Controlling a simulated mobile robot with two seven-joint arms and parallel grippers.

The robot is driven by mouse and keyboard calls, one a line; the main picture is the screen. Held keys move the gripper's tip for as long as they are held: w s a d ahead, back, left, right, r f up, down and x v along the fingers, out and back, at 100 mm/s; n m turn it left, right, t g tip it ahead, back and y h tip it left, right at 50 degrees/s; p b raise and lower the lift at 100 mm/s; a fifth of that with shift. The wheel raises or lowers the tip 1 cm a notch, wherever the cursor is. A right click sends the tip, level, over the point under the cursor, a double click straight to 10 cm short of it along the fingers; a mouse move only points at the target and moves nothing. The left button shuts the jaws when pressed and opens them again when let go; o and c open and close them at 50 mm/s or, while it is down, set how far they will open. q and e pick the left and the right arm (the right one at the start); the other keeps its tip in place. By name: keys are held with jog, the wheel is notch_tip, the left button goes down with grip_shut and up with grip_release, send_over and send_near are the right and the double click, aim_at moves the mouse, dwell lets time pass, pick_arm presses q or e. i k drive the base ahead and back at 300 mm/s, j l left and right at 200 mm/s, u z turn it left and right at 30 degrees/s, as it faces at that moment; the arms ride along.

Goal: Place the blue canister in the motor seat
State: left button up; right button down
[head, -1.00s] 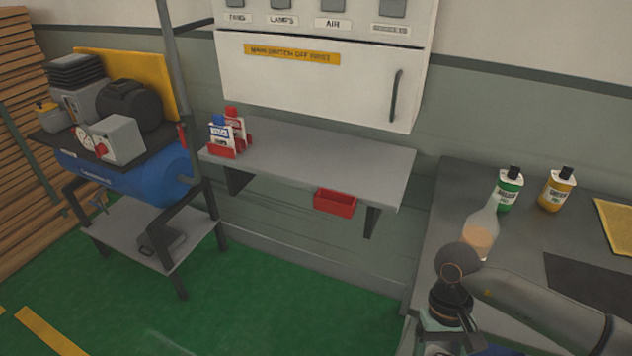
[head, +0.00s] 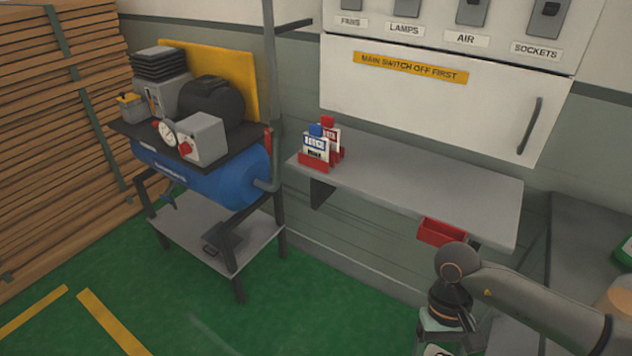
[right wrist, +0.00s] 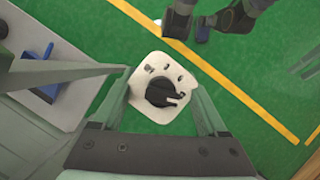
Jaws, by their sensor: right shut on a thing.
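My right gripper (right wrist: 162,88) is shut on a cream, rounded-square thing with a black cap (right wrist: 160,92), seen from above over the green floor. Its sides are hidden, so I cannot tell whether it is the blue canister. In the head view the right gripper (head: 436,338) is at the bottom edge, in front of the shelf. A blue-capped container (head: 316,144) stands beside a red-capped one (head: 329,132) in red holders on the shelf. The compressor (head: 205,168) at left has a black motor (head: 210,102) on top; I cannot make out the motor seat. My left gripper is out of view.
The grey wall shelf (head: 430,188) is mostly bare, with a red bin (head: 441,232) under its front edge. A dark bench (head: 590,215) stands at right. Stacked boards (head: 60,130) are at far left. Green floor (head: 300,315) is open before the compressor stand.

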aim_at(187, 79)
jog(key=i+j+u, duration=0.1)
jog(key=i+j, duration=0.15)
jog(key=j, duration=0.25)
jog(key=i+j+u, duration=0.1)
jog(key=i+j, duration=0.2)
jog(key=j, duration=0.2)
jog(key=i+j+u, duration=0.1)
jog(key=i+j, duration=0.2)
jog(key=j, duration=0.15)
jog(key=i+j, duration=0.3)
jog(key=j, duration=0.2)
jog(key=i+j, duration=0.35)
jog(key=j, duration=0.15)
jog(key=i+j, duration=0.3)
jog(key=j, duration=0.2)
